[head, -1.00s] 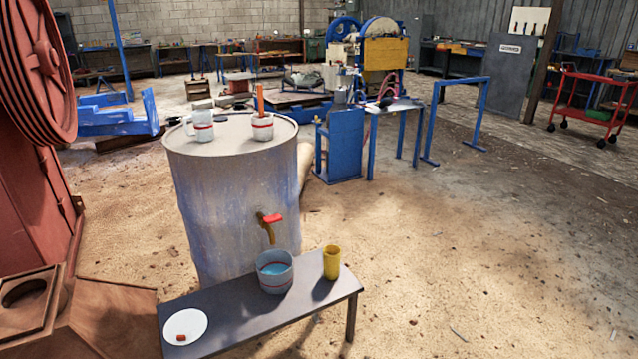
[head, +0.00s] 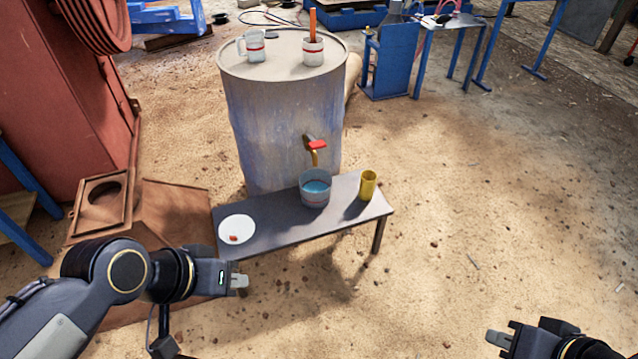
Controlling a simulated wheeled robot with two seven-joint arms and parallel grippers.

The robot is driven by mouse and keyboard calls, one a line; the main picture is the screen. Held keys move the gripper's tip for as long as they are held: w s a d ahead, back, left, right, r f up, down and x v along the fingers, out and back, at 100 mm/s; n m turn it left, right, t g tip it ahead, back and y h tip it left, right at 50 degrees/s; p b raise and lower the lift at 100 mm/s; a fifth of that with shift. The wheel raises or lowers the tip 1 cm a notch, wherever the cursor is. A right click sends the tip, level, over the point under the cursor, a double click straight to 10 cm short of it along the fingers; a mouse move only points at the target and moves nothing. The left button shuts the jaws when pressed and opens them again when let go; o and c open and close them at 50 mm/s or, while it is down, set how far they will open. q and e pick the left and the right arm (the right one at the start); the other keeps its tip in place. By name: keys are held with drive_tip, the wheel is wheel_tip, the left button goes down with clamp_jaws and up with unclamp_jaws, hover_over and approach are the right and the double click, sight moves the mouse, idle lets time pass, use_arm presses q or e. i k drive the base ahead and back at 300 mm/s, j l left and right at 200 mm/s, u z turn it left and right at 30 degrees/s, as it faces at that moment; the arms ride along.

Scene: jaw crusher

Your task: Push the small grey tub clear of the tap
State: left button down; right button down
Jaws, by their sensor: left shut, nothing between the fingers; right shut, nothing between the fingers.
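My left gripper (head: 241,282) is shut and empty, in front of the bench's left part, apart from the tub. My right gripper (head: 492,338) is shut and empty at the lower right, well away from the bench.
A yellow cup (head: 367,185) stands on the bench just right of the tub. A white plate (head: 237,222) with a small red piece lies at the bench's left end. A measuring jug (head: 254,48) and a pot (head: 313,52) stand on the drum. Floor right of the bench is clear.

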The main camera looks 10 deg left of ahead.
sight(315, 185)
drive_tip(key=i+u, duration=0.35)
drive_tip(key=i+l+u, duration=0.35)
drive_tip(key=i, duration=0.2)
drive_tip(key=i+l+u, duration=0.25)
drive_tip(key=i+u, duration=0.15)
